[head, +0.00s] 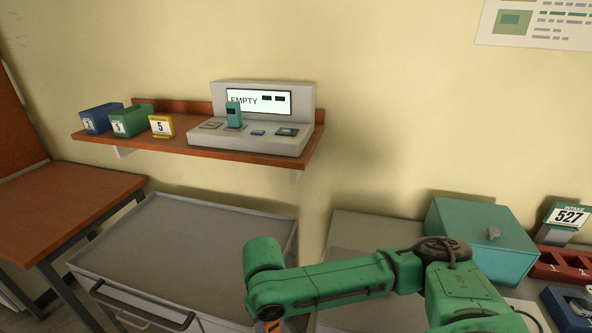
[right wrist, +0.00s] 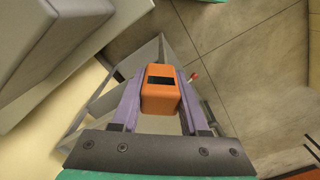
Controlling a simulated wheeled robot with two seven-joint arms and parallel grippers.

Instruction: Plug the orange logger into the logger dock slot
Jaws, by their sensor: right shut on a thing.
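The orange logger (right wrist: 161,88), a small block with a dark window, is in my right gripper (right wrist: 160,80). The purple-grey fingers are shut on its two sides. In the head view my right forearm crosses the lower right, and only a bit of orange (head: 268,326) shows at the bottom edge. The logger dock (head: 262,138) is a pale grey console on the wall shelf with a screen (head: 259,101) reading "EMPTY". A teal logger (head: 234,116) stands upright on its base, beside several flat pads or slots. My left gripper is not in view.
The brown shelf (head: 177,145) also holds blue (head: 97,119), green (head: 131,120) and yellow (head: 161,126) numbered boxes. Below it is a grey cart (head: 190,240). A teal box (head: 480,240) and a red rack (head: 565,265) stand on the right bench.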

